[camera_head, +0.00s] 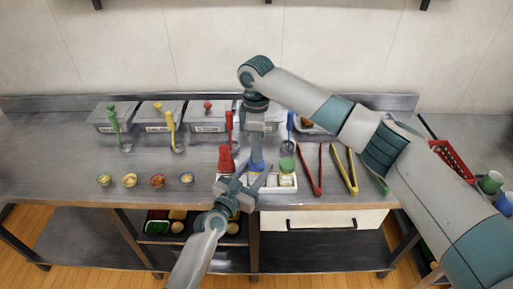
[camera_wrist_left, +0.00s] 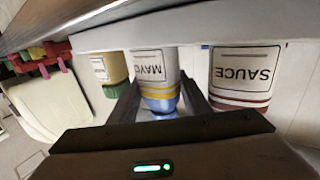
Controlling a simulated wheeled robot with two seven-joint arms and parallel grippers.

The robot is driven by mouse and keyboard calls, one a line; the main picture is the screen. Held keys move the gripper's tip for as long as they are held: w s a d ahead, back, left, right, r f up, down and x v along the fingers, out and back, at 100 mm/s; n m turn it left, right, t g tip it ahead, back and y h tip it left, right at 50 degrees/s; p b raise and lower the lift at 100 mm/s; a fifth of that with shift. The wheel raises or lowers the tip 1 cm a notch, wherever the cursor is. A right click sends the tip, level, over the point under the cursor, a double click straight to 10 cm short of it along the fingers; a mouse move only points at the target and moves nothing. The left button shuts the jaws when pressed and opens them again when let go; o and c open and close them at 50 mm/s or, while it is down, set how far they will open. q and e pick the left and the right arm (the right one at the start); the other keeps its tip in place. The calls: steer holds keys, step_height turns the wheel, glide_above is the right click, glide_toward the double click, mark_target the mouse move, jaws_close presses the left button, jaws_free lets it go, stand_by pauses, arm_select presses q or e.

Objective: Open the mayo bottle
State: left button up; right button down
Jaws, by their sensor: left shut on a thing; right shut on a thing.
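The mayo bottle shows in the left wrist view (camera_wrist_left: 155,68), upside down in that picture, with a white label and a blue cap (camera_wrist_left: 165,106). Its blue cap also shows in the head view (camera_head: 257,166), at the middle of the white bottle tray (camera_head: 271,190). My left gripper (camera_head: 255,183) comes in from the front and is shut on the bottle's body, with one finger on each side in the left wrist view (camera_wrist_left: 161,88). My right gripper (camera_head: 256,150) points down from above and is shut on the blue cap. The jaws partly hide the bottle and cap.
A red-capped sauce bottle (camera_head: 226,160) stands close on the left and a green-capped bottle (camera_head: 287,166) on the right. Red tongs (camera_head: 311,170) and yellow tongs (camera_head: 345,170) lie further right. Several small bowls stand on the left; steel containers line the back.

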steer(key=n, duration=0.4)
steer(key=shift+n, duration=0.3)
steer(key=n, duration=0.5)
steer(key=shift+r, duration=0.3)
steer(key=shift+r, duration=0.7)
steer(key=shift+r, duration=0.2)
steer(key=shift+r, duration=1.95)
arm_select(q)
steer(key=o, duration=1.6)
